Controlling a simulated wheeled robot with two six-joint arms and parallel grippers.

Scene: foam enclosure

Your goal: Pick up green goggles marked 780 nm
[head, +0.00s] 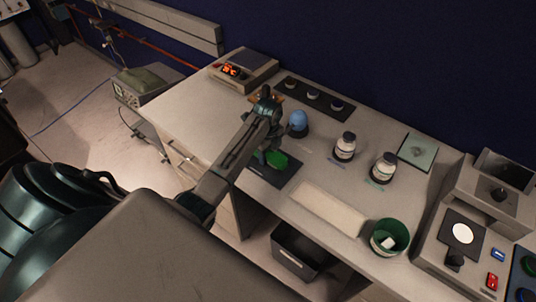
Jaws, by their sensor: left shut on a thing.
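A small green item (278,160), likely the goggles, shows at a dark mat (272,177) near the front edge of the bench. It is too small for me to read any marking or make out its shape. My left arm reaches in from the lower left over the bench. My left gripper (268,152) is at the green item and shut on it, with the arm's wrist hiding part of the grip. I cannot tell whether the item touches the mat. My right gripper is not in view.
A blue rounded object (298,122) stands close to the right of my wrist. Two jars, (344,148) and (383,168), stand farther right. A green bin (390,237) and a pale tray (328,210) are near the front edge. A device with red lights (240,70) is at the back left.

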